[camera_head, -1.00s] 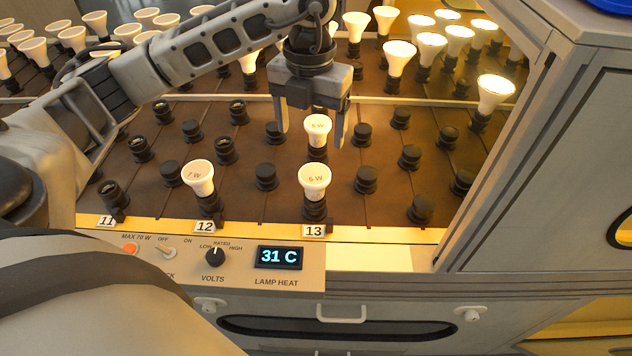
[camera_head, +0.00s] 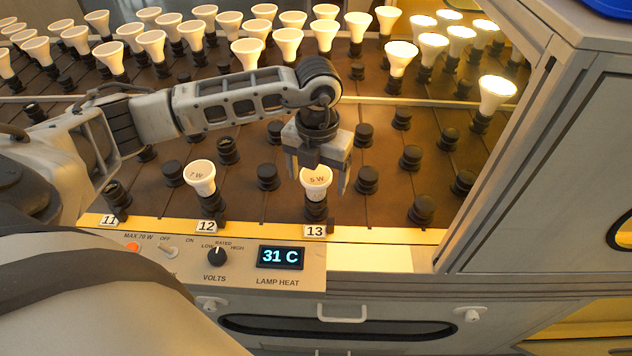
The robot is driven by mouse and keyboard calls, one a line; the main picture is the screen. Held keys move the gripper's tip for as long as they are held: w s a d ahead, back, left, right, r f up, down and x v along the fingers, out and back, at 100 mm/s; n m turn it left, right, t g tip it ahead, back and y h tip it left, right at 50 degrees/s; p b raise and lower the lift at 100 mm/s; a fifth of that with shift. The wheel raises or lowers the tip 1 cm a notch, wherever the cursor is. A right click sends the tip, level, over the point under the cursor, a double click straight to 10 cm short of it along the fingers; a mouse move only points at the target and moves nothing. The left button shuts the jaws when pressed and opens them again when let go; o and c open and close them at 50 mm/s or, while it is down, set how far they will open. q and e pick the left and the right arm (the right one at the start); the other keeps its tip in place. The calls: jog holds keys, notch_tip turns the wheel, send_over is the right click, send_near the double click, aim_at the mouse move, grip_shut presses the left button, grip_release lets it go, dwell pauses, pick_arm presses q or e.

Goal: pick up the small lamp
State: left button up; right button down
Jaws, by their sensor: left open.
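A small white lamp (camera_head: 316,188) with a wattage print that looks like "5 W" stands upright in the front-row socket at label 13. A similar lamp (camera_head: 201,178) marked "7 W" stands at label 12. My left gripper (camera_head: 319,180) is open and points down at the label 13 lamp, with one finger on each side of its rim in this view. I cannot tell whether the fingers touch it. The lamp behind, seen earlier, is hidden by the gripper. My right gripper is not in view.
Empty dark sockets (camera_head: 367,180) surround the lamp on the brown board. Larger lit lamps (camera_head: 497,92) stand at the back and right. A control panel (camera_head: 235,272) with switch, knob and a "31 C" display lies in front. A grey cabinet wall rises at right.

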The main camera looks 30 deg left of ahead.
pick_arm(q)
jog(key=c, duration=1.1)
